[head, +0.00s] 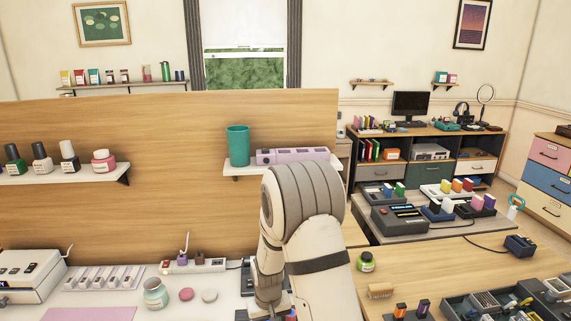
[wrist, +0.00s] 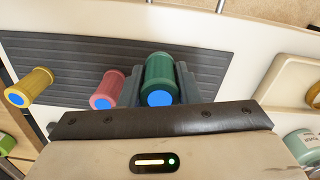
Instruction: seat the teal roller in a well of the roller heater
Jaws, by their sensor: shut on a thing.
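In the wrist view my gripper (wrist: 157,78) is shut on the dark green-teal roller (wrist: 160,70), with one dark finger on each side. The roller's blue end faces the camera. It is over the dark ribbed mat (wrist: 65,55); I cannot tell whether it touches the mat. A pink roller (wrist: 108,88) is close to the left of my left finger, and a yellow roller (wrist: 38,82) is at the mat's left end. I cannot make out the roller heater for certain in either view.
A tan tray (wrist: 285,75) and a pale teal jar (wrist: 303,147) are at the right in the wrist view. In the head view a slotted white rack (head: 103,278), a teal jar (head: 155,293) and a white device (head: 28,275) stand on the left counter. A wooden panel rises behind.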

